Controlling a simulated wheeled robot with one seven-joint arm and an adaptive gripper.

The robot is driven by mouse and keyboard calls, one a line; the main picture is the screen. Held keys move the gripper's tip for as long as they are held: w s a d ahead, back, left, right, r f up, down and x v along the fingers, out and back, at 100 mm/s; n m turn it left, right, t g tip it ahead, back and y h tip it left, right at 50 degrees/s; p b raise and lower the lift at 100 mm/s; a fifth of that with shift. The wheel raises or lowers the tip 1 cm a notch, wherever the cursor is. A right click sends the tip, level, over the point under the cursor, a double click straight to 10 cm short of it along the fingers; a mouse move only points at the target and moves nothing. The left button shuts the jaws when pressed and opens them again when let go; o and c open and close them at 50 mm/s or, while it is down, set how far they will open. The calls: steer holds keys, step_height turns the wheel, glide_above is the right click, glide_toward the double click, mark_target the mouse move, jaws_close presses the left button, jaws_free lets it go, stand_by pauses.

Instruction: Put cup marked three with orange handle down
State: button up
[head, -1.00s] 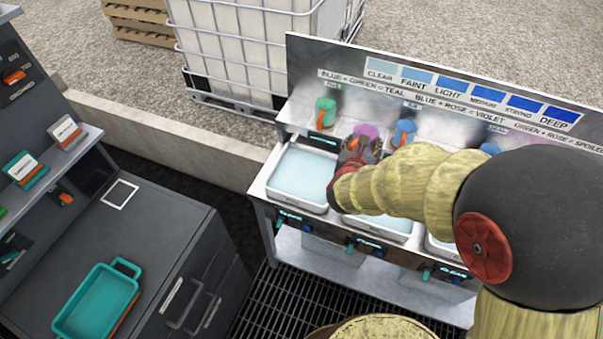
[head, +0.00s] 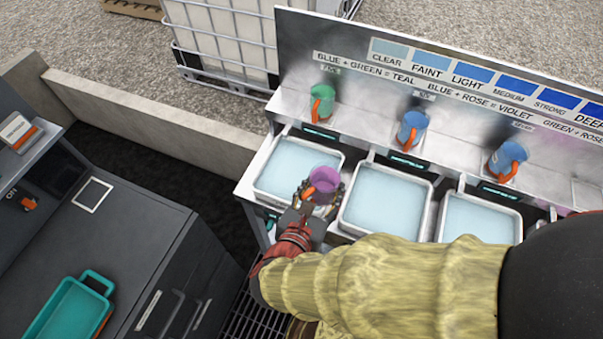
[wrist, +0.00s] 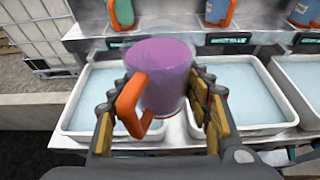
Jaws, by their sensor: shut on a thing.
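A purple cup (head: 323,181) with an orange handle is held upright between the fingers of my gripper (head: 318,197). In the wrist view the purple cup (wrist: 163,72) sits between both fingers of my gripper (wrist: 160,105), its orange handle (wrist: 131,103) turned toward the camera and left. No number shows on the side I see. The cup is in front of the leftmost tray (head: 262,186), near its right front corner, beside the second tray (head: 347,215). I cannot tell whether its base touches anything.
A green cup (head: 321,102), a blue cup (head: 412,128) and another blue cup (head: 508,160), all orange-handled, stand on the shelf behind the liquid-filled trays. A colour-chart panel (head: 450,65) rises behind. A teal tray (head: 100,283) lies on the dark bench at left.

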steer(key=w+a+f+b, duration=0.4)
steer(key=w, duration=0.4)
steer(key=b, duration=0.2)
glide_above(297, 181)
steer(key=f, duration=0.5)
steer(key=shift+s+d, duration=0.25)
steer(key=shift+s, duration=0.15)
steer(key=shift+w+a+f, duration=0.15)
steer(key=shift+w+f, duration=0.15)
steer(key=shift+f, duration=0.25)
step_height(297, 181, down, 3)
steer(key=shift+f+b, duration=0.1)
steer(key=shift+b, duration=1.15)
steer(key=o, duration=1.2)
steer(key=shift+o, duration=0.2)
